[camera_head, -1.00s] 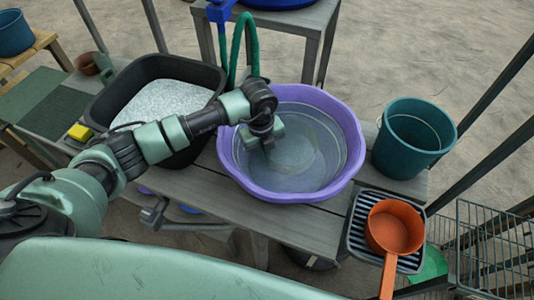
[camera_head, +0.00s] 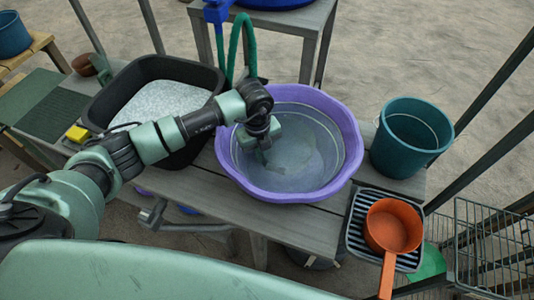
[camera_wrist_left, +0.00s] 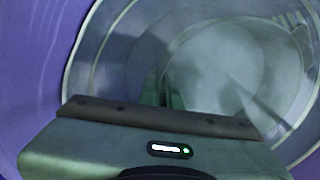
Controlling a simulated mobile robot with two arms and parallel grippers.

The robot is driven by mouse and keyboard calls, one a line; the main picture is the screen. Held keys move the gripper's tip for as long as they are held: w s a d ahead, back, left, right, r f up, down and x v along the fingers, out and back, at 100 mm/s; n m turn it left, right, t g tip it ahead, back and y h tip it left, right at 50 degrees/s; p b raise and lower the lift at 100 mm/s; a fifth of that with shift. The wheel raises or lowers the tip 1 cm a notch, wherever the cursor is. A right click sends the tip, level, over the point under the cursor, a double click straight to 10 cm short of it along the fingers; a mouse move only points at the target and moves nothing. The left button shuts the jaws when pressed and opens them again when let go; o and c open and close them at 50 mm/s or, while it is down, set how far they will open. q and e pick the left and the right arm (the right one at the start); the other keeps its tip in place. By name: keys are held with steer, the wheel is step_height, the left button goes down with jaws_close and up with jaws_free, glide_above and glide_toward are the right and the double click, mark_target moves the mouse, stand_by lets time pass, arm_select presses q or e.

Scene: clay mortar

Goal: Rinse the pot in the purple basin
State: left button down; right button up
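The purple basin (camera_head: 237,168) stands on the grey wooden bench with clear liquid in it; it also fills much of the left wrist view (camera_wrist_left: 30,60). My left gripper (camera_head: 264,154) reaches down inside the basin, left of its middle. In the left wrist view its green fingers (camera_wrist_left: 164,90) are close together over the liquid; their tips are murky, and whether anything is between them is unclear. A pale greenish rounded patch lies in the liquid beside the gripper; I cannot tell if it is the pot. My right gripper is out of view.
A black tub (camera_head: 98,112) of pale grainy material stands left of the basin. A teal bucket (camera_head: 405,158) stands right. An orange dipper (camera_head: 388,232) lies on a striped rack. A yellow sponge (camera_head: 77,133) and small brown vessel (camera_head: 84,65) are at left.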

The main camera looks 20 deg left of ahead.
arm_select(q)
steer(key=shift+w+d, duration=0.15)
steer(key=shift+d, duration=0.5)
steer(key=shift+w+d, duration=0.15)
steer(key=shift+d, duration=0.45)
steer(key=shift+s+a+r, duration=0.1)
steer(key=shift+s+a, duration=0.05)
steer(key=shift+a, duration=0.5)
steer(key=shift+s+a, duration=0.15)
steer(key=shift+a, duration=0.5)
steer(key=shift+w+d, duration=0.15)
steer(key=shift+d, duration=0.5)
step_height(320, 180, up, 6)
steer(key=p, duration=0.4)
steer(key=shift+r+p, duration=0.15)
steer(key=shift+p, duration=0.25)
step_height(320, 180, up, 10)
steer(key=p, duration=0.7)
steer(key=shift+r, duration=0.2)
